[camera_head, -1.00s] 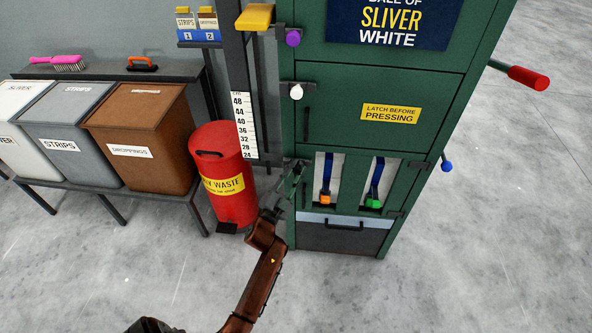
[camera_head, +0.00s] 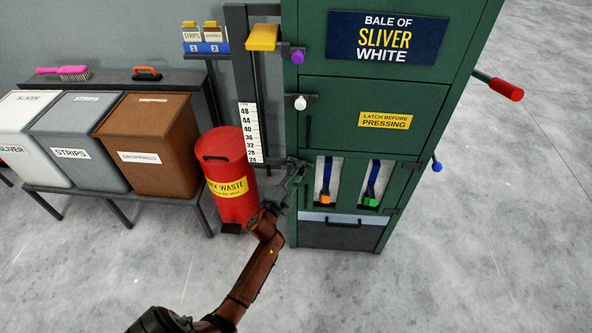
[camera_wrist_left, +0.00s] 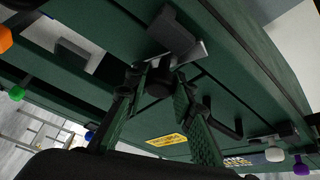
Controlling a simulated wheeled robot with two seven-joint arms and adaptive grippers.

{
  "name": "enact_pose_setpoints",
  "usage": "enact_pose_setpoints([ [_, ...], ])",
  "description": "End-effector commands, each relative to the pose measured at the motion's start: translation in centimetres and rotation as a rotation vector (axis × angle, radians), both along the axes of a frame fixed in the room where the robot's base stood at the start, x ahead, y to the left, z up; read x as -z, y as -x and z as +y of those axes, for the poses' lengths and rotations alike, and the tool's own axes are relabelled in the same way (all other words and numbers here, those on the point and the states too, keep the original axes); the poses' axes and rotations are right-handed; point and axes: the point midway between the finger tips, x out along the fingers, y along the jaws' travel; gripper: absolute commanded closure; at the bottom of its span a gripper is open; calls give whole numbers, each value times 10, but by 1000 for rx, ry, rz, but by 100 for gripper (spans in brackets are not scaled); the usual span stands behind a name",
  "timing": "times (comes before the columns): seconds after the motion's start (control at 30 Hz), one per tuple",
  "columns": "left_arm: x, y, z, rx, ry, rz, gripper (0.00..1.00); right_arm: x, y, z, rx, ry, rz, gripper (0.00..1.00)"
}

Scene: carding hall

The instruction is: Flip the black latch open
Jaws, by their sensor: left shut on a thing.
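The black latch (camera_wrist_left: 160,82) is at the left front edge of the green press (camera_head: 352,88), below the white-knobbed latch. In the left wrist view its dark knob lies between my finger pads, below a dark mounting block (camera_wrist_left: 172,32) on the green panel. My left gripper (camera_head: 297,178) reaches up to this edge from below. The left wrist view shows its fingers (camera_wrist_left: 162,84) shut on the knob. In the head view the fingers mostly hide the latch. My right gripper is not in view.
Above are a latch with a white knob (camera_head: 300,103) and one with a purple knob (camera_head: 298,57). A red waste bin (camera_head: 228,165) stands close left of my gripper. Orange (camera_head: 325,199) and green (camera_head: 370,202) knobs hang at lower openings. The floor in front is clear.

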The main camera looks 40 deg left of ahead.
Motion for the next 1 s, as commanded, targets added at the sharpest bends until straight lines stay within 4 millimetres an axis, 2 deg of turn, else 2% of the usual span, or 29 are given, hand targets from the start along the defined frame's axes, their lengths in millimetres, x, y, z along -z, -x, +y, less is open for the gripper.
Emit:
enact_pose_setpoints([
  [0.03, -5, 0, 0, 0, -20, 11, 100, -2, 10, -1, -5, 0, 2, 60],
  [0.2, -8, -1, -1, 1, -82, 47, 100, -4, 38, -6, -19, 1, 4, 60],
  [0.47, -13, -2, -3, 0, -183, 109, 100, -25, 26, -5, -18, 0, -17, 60],
  [0.8, -22, -5, -9, 0, -412, 250, 100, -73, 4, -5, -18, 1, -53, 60],
  [1.0, -22, -7, -11, -1, -515, 315, 100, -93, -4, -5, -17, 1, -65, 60],
])
